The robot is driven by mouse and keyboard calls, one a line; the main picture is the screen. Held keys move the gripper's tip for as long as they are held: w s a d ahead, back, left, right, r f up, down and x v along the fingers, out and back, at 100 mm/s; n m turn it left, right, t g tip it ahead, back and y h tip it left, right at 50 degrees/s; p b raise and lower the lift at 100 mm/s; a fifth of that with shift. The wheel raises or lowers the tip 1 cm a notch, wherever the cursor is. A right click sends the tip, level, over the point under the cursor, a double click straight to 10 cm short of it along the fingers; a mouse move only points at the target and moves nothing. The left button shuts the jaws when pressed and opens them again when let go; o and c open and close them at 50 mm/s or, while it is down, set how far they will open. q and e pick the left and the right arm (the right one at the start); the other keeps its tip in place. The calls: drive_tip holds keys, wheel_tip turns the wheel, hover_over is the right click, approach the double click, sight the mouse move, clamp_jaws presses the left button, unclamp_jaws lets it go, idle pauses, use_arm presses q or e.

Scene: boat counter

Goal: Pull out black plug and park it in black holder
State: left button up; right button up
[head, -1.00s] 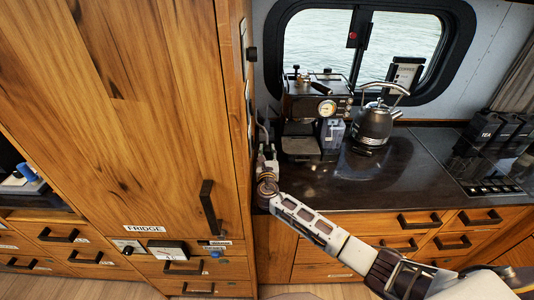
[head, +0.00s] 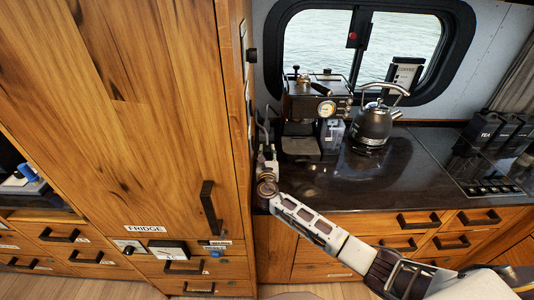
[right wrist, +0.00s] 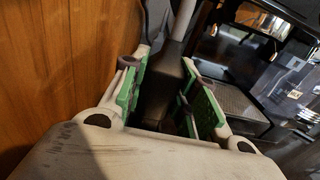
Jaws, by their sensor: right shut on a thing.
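My right gripper (head: 266,153) is at the back left of the dark counter, close beside the wooden fridge cabinet's side. In the right wrist view its green-padded fingers (right wrist: 170,95) are shut on the black plug (right wrist: 160,82). A grey cable (right wrist: 183,22) runs up from the plug. The plug's far end and whatever it meets are hidden, so I cannot tell whether it sits in a socket. In the head view the plug is too small to make out. I cannot make out the black holder for certain. My left gripper is not in view.
The fridge cabinet (head: 130,130) stands close on the left. A coffee machine (head: 308,105) is just right of my gripper, with a kettle (head: 372,125) beyond it. Black canisters (head: 486,128) stand at the right. The counter's front middle (head: 345,185) is clear.

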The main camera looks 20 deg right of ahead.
drive_tip(key=shift+f+b, duration=0.8)
drive_tip(key=shift+f, duration=0.25)
idle(0.7)
drive_tip(key=o, duration=1)
drive_tip(key=shift+o, duration=0.4)
drive_tip(key=shift+s+f, duration=0.1)
drive_tip(key=shift+f, duration=0.1)
drive_tip(key=shift+s+a, duration=0.1)
drive_tip(key=shift+s, duration=0.05)
drive_tip(key=shift+v, duration=0.85)
drive_tip(key=v, duration=0.8)
drive_tip(key=shift+s, duration=0.3)
drive_tip(key=shift+s+a+r, duration=0.2)
drive_tip(key=shift+s+r, duration=0.1)
drive_tip(key=shift+s, duration=0.3)
